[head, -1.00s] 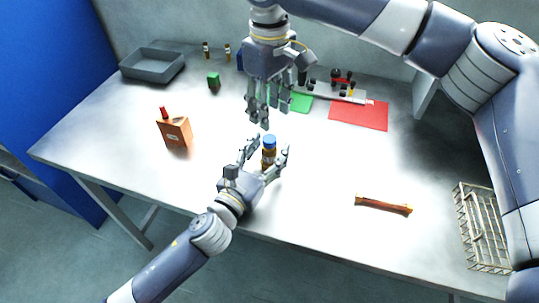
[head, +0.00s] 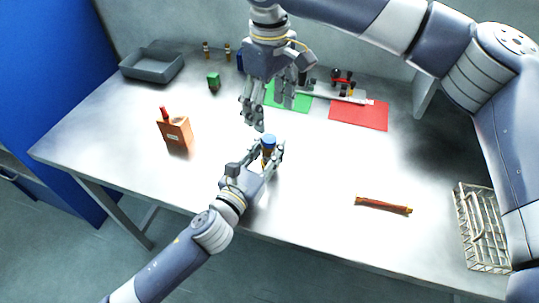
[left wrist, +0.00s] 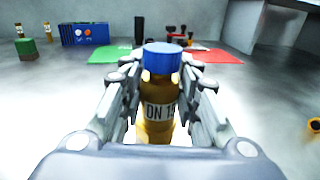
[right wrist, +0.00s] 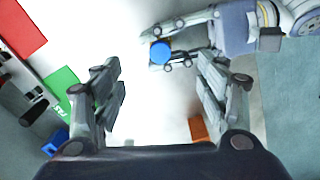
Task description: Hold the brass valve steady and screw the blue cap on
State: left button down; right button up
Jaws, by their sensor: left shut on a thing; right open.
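The cap also shows in the head view (head: 269,140) and the right wrist view (right wrist: 160,52). My left gripper (head: 269,157) is shut on the valve, a finger on either side below the cap. My right gripper (head: 268,118) is open and empty, pointing down, above and behind the cap. In the right wrist view its fingers (right wrist: 160,95) are wide apart.
An orange holder (head: 178,133) stands at left, and a grey tray (head: 152,65) at the back left. Green (head: 290,97) and red (head: 358,114) mats lie behind. A brown bar (head: 383,205) and wire basket (head: 482,228) are at right. The table around the valve is clear.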

notch_tip(320, 180, up, 12)
dwell(0.6)
pick_arm(q)
jog(key=c, duration=1.1)
grip_release()
jog(key=v, duration=1.2)
